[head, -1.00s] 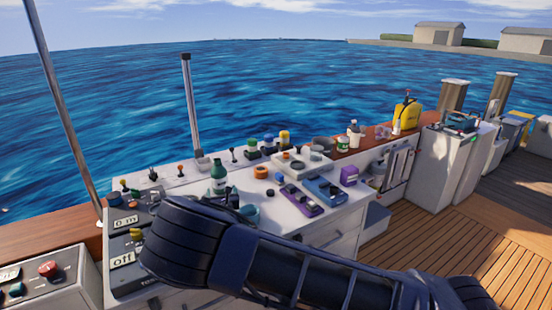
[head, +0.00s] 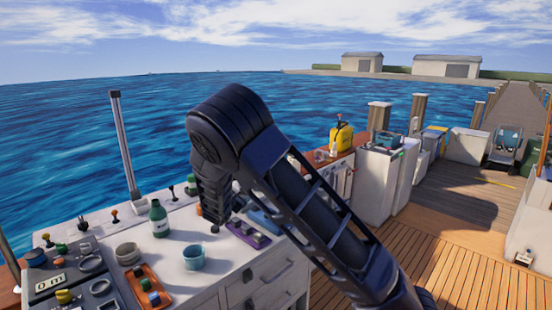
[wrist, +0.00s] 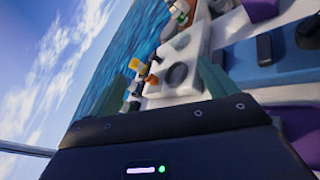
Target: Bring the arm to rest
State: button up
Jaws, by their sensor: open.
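My arm (head: 325,205) rises from the bottom right of the head view, bends at a high dark joint, and its end hangs down over the counter. In the head view my gripper's fingers cannot be made out. In the wrist view my gripper (wrist: 164,84) shows a dark housing at the bottom, with greenish fingers apart on either side. Nothing is seen held between them. The wrist view is strongly tilted, with the counter items beyond the fingers.
Below the arm's end, the white counter (head: 235,258) carries a green bottle (head: 158,220), a teal cup (head: 194,257), an orange tray (head: 150,288) and a purple tray (head: 248,234). A yellow jug (head: 342,138) stands farther back. Wooden deck (head: 440,255) lies open at right.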

jog(key=d+r+m+g+h, duration=0.2)
jog(key=d+m+g, duration=0.15)
jog(key=d, duration=0.55)
jog(key=d+r+m+g+h, duration=0.2)
jog(key=d+m, duration=0.2)
jog(key=d, duration=0.6)
jog(key=s+d+r+m+g, duration=0.2)
jog(key=s+d+m, duration=0.15)
jog(key=d, duration=0.35)
jog(key=s+d+r+m+g+y, duration=0.1)
jog(key=s+d+r+m+g, duration=0.2)
jog(key=d, duration=0.4)
jog(key=s+d+r+m+g, duration=0.1)
jog(key=s+d+r+m, duration=0.1)
jog(key=s+d+m, duration=0.4)
jog(key=s+d+r+m+y, duration=0.2)
jog(key=s+r+m+y, duration=0.1)
jog(key=s, duration=0.8)
jog(key=s+d+r+m+y, duration=0.2)
jog(key=s+r+m+y, duration=0.1)
jog(key=s, duration=0.8)
jog(key=shift+s+d, duration=0.3)
jog(key=shift+d, duration=0.05)
